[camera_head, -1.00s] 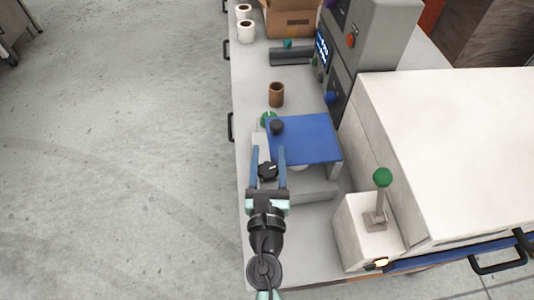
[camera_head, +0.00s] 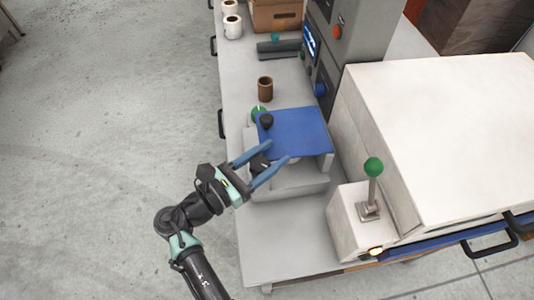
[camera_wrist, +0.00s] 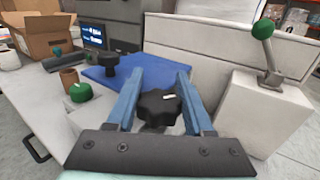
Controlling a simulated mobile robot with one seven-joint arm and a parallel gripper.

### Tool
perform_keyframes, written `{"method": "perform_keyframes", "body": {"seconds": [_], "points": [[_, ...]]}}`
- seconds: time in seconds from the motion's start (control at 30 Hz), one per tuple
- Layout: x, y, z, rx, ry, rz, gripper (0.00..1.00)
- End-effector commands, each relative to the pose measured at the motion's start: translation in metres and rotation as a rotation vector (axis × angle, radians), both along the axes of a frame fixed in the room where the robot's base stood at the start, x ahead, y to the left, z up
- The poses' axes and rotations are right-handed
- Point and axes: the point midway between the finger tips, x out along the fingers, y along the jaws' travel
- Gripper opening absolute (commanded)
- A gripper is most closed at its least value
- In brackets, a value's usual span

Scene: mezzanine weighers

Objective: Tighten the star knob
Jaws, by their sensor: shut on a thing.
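The black star knob (camera_head: 259,163) sits low in front of the blue plate (camera_head: 297,132), at the near side of the grey scale-like device. My gripper (camera_head: 278,151) reaches in from the lower left with its two blue fingers on either side of the knob. In the wrist view the star knob (camera_wrist: 158,108), with a white mark on top, lies between the fingers, which are shut on it. The fingertips extend past it toward the blue plate. The knob's underside is hidden.
A second black knob (camera_head: 266,121) stands at the plate's corner, beside a green knob (camera_head: 258,113). A brown cup (camera_head: 265,88) stands behind. At right is a white box with a green-balled lever (camera_head: 373,168). The near bench top (camera_head: 275,240) is clear.

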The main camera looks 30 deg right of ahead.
Motion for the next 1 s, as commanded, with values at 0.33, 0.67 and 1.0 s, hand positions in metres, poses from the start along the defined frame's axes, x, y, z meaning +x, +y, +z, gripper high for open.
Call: {"method": "perform_keyframes", "body": {"seconds": [0.33, 0.67, 1.0], "points": [[-0.005, -0.001, -0.001, -0.001, -0.003, -0.271, 0.00], [-0.010, -0.001, 0.000, -0.001, -0.001, -0.406, 0.00], [-0.012, -0.001, 0.000, -0.002, -0.002, -0.434, 0.00]]}}
